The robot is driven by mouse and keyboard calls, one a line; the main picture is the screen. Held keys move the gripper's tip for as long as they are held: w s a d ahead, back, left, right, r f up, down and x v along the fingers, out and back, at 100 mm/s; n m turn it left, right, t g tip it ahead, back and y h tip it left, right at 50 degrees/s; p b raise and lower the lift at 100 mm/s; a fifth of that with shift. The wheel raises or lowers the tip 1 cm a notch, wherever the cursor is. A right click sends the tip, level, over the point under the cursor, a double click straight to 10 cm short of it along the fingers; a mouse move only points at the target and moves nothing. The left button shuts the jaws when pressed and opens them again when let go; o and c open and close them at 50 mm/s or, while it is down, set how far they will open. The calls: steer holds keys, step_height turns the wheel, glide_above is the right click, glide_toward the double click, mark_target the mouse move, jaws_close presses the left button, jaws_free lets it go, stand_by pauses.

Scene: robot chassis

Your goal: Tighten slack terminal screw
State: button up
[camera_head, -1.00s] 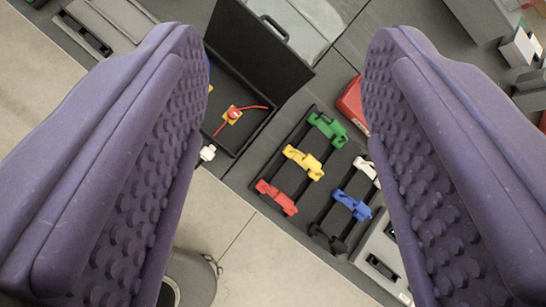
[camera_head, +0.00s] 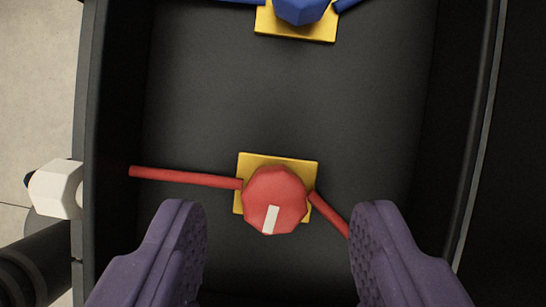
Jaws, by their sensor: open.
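A red faceted screw head (camera_head: 277,195) with a white mark toward its lower edge sits on a yellow plate (camera_head: 262,160) in the black box. A red wire (camera_head: 185,177) runs to its left and a shorter one (camera_head: 330,213) to its lower right. A blue screw head (camera_head: 301,9) on another yellow plate (camera_head: 294,27) shows at the top edge, partly cut off, with blue wires. My gripper (camera_head: 277,225) is open and empty. Its purple fingers stand left and right of the red screw head, with clear gaps on both sides.
The black box (camera_head: 115,90) has raised walls left and right around the floor (camera_head: 350,100). A white knob (camera_head: 56,189) sticks out on the left outside. Pale floor (camera_head: 38,80) shows beyond.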

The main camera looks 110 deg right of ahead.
mark_target(275, 198)
steer(key=x, duration=0.2)
steer(key=shift+a+f+b, duration=0.15)
steer(key=shift+f+b, duration=0.15)
steer(key=shift+f, duration=0.05)
jaws_close()
